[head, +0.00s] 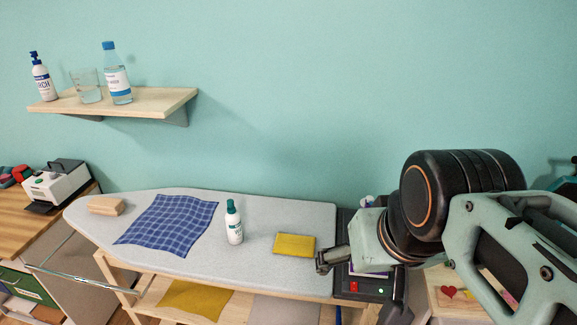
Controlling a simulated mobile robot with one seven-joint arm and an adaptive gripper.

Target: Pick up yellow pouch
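A flat yellow pouch (294,244) lies on the right part of the grey ironing board (270,205), near its front edge.
A white bottle with a green cap (234,223) stands left of the pouch. A blue checked cloth (172,222) and a wooden block (106,206) lie farther left. Another yellow item (195,298) lies on the lower shelf. A wall shelf (160,101) holds bottles and a glass.

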